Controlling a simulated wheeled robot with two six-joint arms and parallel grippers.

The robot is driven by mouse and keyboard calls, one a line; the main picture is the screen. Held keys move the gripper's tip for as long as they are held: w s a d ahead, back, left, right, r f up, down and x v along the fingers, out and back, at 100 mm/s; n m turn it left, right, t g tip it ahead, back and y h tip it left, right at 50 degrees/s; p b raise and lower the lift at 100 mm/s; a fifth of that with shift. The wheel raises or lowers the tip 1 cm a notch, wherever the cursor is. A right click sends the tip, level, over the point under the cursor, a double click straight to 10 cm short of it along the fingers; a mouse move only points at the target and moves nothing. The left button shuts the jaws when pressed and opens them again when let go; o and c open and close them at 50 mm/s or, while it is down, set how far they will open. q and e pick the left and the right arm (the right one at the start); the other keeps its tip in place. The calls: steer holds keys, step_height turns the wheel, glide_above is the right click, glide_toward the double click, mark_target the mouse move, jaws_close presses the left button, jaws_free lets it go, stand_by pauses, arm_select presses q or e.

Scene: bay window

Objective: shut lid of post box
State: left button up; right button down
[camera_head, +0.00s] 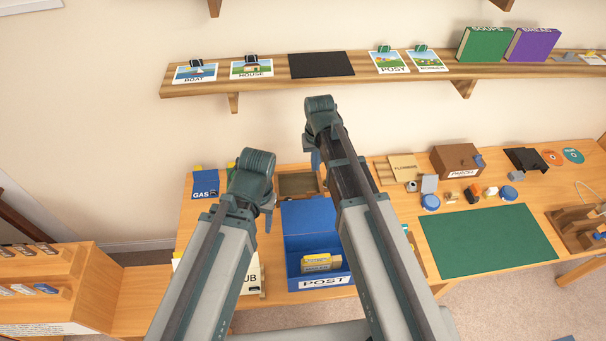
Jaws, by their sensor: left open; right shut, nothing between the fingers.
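The blue post box (296,268) stands on the desk in the middle of the view, with a white POST label on its front. Its blue lid (307,219) is open and stands up at the back of the box. Yellow and brown items (318,262) sit inside the open box. My two arms reach up from the bottom edge, the left arm on the left of the box and the right arm across its right side.
A green mat (488,240) lies on the desk to the right. A brown parcel box (456,160) and several small items stand behind it. A blue GAS box (205,184) stands at the desk's left. A wooden shelf (270,76) with cards runs along the wall above.

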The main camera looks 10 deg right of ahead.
mark_target(318, 213)
step_height(318, 213, down, 10)
steer(key=w+b, duration=0.1)
steer(key=b, duration=1)
steer(key=s+p, duration=0.1)
steer(key=s, duration=0.1)
steer(key=s+r+p, duration=0.1)
steer(key=shift+s+d+r, duration=0.1)
steer(key=shift+s+r, duration=0.05)
steer(key=shift+s, duration=0.2)
steer(key=shift+s, duration=0.15)
steer(key=shift+s+r+t, duration=0.2)
steer(key=shift+s+t, duration=0.1)
